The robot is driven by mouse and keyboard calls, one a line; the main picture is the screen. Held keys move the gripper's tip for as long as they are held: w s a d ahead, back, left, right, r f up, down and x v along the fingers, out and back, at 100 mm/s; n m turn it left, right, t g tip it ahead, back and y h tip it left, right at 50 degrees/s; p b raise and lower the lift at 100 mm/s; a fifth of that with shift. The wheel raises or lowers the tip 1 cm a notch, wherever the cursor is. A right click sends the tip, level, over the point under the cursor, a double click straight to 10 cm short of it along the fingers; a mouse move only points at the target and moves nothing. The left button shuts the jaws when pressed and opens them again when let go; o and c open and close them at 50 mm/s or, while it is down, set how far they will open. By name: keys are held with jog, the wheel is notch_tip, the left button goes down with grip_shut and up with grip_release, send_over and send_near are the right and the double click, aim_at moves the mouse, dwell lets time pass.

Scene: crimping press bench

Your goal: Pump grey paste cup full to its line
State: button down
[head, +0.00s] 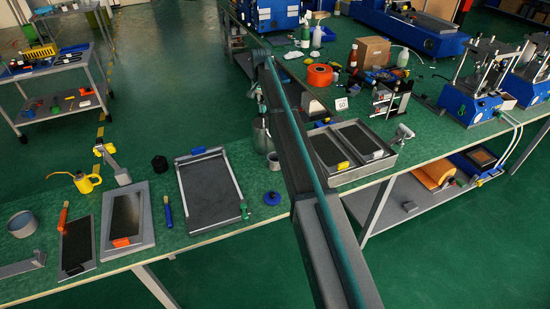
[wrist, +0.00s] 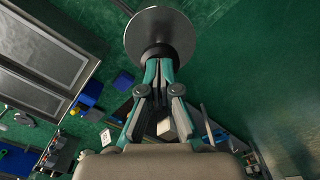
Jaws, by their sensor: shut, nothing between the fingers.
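In the head view a silver metal can (head: 262,135) stands on the green bench, partly hidden by my arm. A small grey cup (head: 274,160) stands just in front of it; its fill level and line are too small to make out. In the wrist view a round silver dish-like top (wrist: 160,28) with a dark collar (wrist: 158,52) lies at the fingertips of my gripper (wrist: 158,68). My gripper is shut with nothing between its fingers. I cannot tell whether it touches the collar.
A grey tray (head: 240,186) lies left of the cup, with a blue round lid (head: 271,198) nearby. A two-compartment tray (head: 391,158) lies to the right. An orange roll (head: 319,75) and a bottle (head: 353,56) stand behind. Bare green bench lies around the blue lid.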

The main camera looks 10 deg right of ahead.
jog(key=shift+f, duration=0.85)
jog(key=shift+r+p, duration=0.4)
jog(key=shift+r, duration=1.05)
